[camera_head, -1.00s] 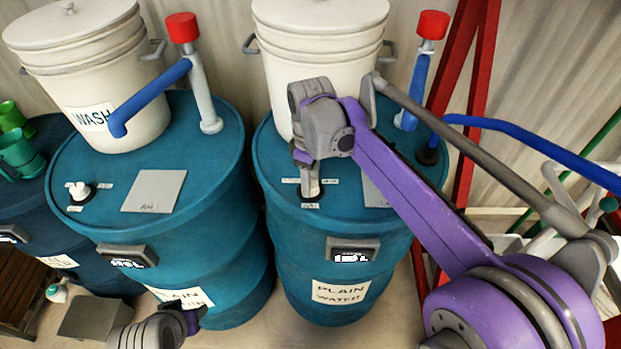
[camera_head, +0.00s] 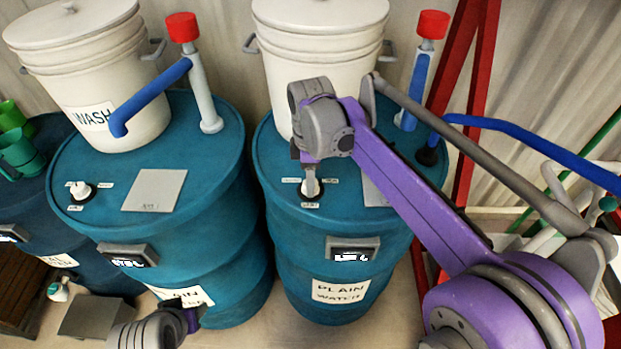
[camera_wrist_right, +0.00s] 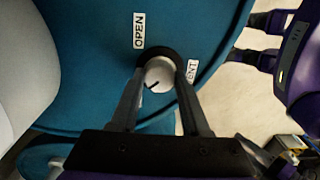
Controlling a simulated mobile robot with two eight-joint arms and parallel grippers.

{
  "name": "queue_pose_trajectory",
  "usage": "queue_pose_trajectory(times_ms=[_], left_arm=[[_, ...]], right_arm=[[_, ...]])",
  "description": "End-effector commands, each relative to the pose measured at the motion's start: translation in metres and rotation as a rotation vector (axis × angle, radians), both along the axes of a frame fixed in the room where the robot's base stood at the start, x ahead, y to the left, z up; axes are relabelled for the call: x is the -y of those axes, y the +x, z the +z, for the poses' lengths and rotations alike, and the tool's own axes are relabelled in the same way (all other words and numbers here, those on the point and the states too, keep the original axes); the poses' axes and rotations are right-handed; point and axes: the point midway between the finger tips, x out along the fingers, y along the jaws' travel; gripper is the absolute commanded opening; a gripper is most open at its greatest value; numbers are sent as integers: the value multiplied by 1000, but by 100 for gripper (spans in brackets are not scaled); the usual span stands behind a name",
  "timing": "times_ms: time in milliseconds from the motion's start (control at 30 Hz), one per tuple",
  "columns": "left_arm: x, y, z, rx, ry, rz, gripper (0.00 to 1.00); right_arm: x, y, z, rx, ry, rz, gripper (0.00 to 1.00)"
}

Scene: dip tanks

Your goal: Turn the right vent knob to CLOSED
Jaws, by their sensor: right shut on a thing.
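The right vent knob (camera_wrist_right: 159,73) is a round, pale knob on a dark base, set in the top of the right blue drum (camera_head: 290,250). My right gripper (camera_wrist_right: 160,82) is shut on the knob, one finger on each side. In the wrist view a short dark mark on the knob slants to the lower left, away from the OPEN label (camera_wrist_right: 139,30); the VENT label (camera_wrist_right: 191,72) is partly behind a finger. The CLOSED label cannot be made out. In the head view my right gripper (camera_head: 311,184) mostly hides the knob. My left gripper (camera_head: 190,318) is low beside the left drum, its jaws unclear.
A white bucket (camera_head: 320,60) and a red-topped pipe (camera_head: 432,25) stand on the right drum. The left drum (camera_head: 215,260) has its own white knob (camera_head: 79,189), a grey plate (camera_head: 154,190) and the WASH bucket (camera_head: 110,90). A red frame (camera_head: 480,90) stands at right.

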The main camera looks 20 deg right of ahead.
Motion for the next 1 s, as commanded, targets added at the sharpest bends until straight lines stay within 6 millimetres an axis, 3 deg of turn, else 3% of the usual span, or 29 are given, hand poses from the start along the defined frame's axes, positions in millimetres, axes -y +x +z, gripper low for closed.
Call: queue_pose_trajectory(times_ms=[200, 233, 367, 767, 1000], left_arm=[[0, 0, 0, 0, 0, 0, 50], [0, 0, 0, 0, 0, 0, 50], [0, 0, 0, 0, 0, 0, 50], [0, 0, 1, 1, 0, 0, 50], [0, 2, 5, 4, 0, 0, 50]], right_arm=[[0, 0, 0, 0, 0, 1, 0], [0, 0, 0, 0, 0, 1, 52], [0, 0, 0, 0, 0, 0, 75], [0, 0, 6, 0, 0, -1, 76], [0, 0, 50, 1, 0, -1, 76]])
